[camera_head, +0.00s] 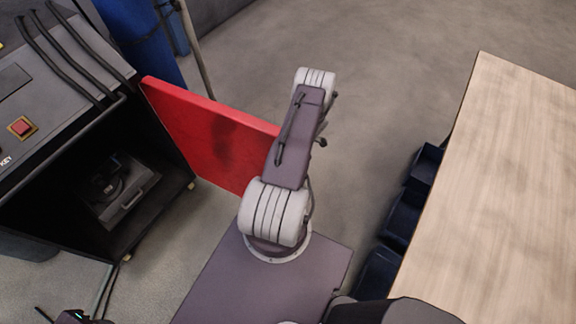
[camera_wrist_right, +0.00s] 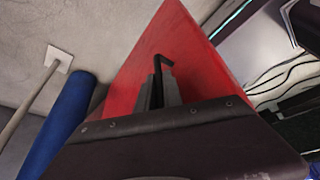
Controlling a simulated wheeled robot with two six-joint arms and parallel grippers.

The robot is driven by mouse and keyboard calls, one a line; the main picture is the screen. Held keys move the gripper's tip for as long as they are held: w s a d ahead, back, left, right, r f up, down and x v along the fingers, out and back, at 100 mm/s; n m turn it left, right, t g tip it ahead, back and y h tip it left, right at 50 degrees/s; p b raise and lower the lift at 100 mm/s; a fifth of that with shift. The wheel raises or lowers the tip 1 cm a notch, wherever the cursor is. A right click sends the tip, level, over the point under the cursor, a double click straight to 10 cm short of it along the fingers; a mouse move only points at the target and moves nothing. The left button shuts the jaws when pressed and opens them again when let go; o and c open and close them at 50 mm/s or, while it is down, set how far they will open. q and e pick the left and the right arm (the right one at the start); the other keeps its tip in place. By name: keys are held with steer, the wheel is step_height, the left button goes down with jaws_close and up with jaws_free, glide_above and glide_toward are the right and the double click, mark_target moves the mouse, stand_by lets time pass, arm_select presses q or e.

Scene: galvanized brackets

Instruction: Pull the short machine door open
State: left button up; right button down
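The short machine door (camera_head: 215,135) is a red panel standing swung well out from the dark machine (camera_head: 75,120), whose lower compartment (camera_head: 125,195) is exposed. In the right wrist view the red door (camera_wrist_right: 185,40) fills the middle, with a black bent handle (camera_wrist_right: 163,63) in front of it. My right gripper (camera_wrist_right: 158,88) has its fingers close together around the handle. In the head view my right arm stands in front of the door and the right gripper is hidden. A dark piece of my left arm shows at the bottom left edge; its fingers cannot be made out.
A wooden table (camera_head: 510,200) stands on the right with blue bins (camera_head: 405,215) along its side. A blue cylinder (camera_head: 145,40) and a pole (camera_head: 197,50) stand behind the door. Grey floor (camera_head: 390,80) is free between door and table.

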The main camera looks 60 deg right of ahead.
steer(key=c, duration=1.8)
jaws_free()
steer(key=shift+o, duration=0.2)
steer(key=p+v, duration=0.1)
steer(key=v, duration=0.8)
